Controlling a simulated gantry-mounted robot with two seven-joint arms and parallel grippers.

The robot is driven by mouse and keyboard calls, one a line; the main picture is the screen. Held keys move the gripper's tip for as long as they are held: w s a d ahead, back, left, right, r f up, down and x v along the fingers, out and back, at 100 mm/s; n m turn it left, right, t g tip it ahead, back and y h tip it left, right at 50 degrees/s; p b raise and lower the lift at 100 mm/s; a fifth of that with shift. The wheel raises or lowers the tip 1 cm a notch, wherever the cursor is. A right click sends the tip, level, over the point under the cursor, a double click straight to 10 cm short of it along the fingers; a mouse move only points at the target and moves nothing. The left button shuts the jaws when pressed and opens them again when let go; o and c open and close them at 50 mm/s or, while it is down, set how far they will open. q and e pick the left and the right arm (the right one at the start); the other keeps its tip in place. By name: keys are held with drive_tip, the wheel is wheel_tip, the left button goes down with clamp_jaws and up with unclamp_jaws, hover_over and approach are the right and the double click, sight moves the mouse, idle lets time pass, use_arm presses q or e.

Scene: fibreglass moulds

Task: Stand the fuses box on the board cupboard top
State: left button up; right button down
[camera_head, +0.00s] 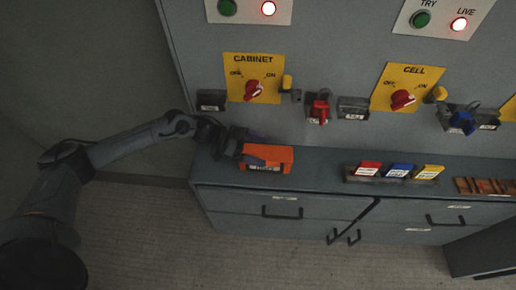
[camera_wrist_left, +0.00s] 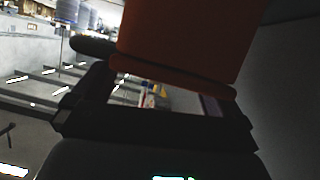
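The orange box (camera_head: 280,158), with a white label on its front whose text is too small to read, is at the left end of the grey cupboard top (camera_head: 325,168). My left gripper (camera_head: 262,153) reaches in from the left with its fingers along the box's sides, and looks shut on it. Whether the box's base touches the top cannot be told. In the left wrist view the box (camera_wrist_left: 185,42) looms large and dark orange beyond the gripper's dark frame; the finger contact is hard to see there. My right gripper is not in view.
A tray holds red (camera_head: 368,169), blue (camera_head: 399,170) and yellow (camera_head: 430,172) labelled boxes to the right. A brown slotted rack (camera_head: 484,186) lies farther right. The upright panel behind carries red switches (camera_head: 254,90) and small holders. Clear top lies between the orange box and the tray.

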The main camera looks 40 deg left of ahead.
use_arm(q)
drive_tip(key=shift+a, duration=0.1)
drive_tip(key=shift+r, duration=0.1)
drive_tip(key=shift+s+a+r, duration=0.15)
drive_tip(key=shift+a, duration=0.05)
drive_tip(key=p+v, duration=0.3)
drive_tip(key=v, duration=0.8)
drive_tip(key=shift+p, duration=0.4)
drive_tip(key=shift+a, duration=0.1)
